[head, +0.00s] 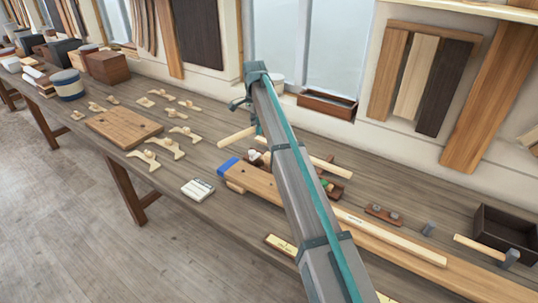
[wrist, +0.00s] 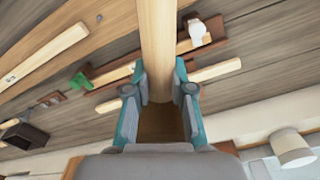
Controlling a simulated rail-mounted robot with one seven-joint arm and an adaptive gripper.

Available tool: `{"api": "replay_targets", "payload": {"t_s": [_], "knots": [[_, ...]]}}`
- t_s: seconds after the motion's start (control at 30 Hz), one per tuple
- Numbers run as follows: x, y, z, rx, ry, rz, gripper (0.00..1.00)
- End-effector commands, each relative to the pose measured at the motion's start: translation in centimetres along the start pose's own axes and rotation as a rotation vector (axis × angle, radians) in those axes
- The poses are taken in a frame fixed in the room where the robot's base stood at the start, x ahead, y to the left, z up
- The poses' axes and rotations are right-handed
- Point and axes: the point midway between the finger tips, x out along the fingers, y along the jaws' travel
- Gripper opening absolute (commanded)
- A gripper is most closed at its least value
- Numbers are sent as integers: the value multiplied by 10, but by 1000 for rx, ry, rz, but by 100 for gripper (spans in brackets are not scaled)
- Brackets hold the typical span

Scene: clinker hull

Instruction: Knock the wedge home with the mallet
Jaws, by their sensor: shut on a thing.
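In the wrist view my gripper (wrist: 158,90) is shut on a round, pale wooden handle (wrist: 157,40), which I take to be the mallet's. The handle runs up out of that view, and no mallet head shows. In the head view my arm hides the grip, and fingers cannot be made out clearly. A pale stick (head: 236,137) shows left of my arm; whether it is the held handle I cannot tell. I cannot pick out the wedge for sure. A plank (head: 262,184) with a blue end piece (head: 228,165) lies on the bench below my arm.
Right of my arm lie a long pale strip (head: 390,237), a hammer (head: 486,249) with a grey head, and a dark open box (head: 506,228). A white pot (wrist: 291,148) stands by the window. The front bench edge has bare room.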

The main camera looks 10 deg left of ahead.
Motion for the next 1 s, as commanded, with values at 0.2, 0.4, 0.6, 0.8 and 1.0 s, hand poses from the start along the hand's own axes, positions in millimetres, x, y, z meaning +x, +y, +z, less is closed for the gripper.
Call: {"api": "replay_targets", "payload": {"t_s": [0.2, 0.4, 0.6, 0.8, 1.0], "knots": [[-1, 0, 0, 0, 0, -1, 0], [0, 0, 0, 0, -4, 0, 0], [10, -1, -5, 2, -82, 11, 0], [14, -1, -4, 0, -118, 13, 0], [14, -1, -4, 0, -117, 13, 0]]}}
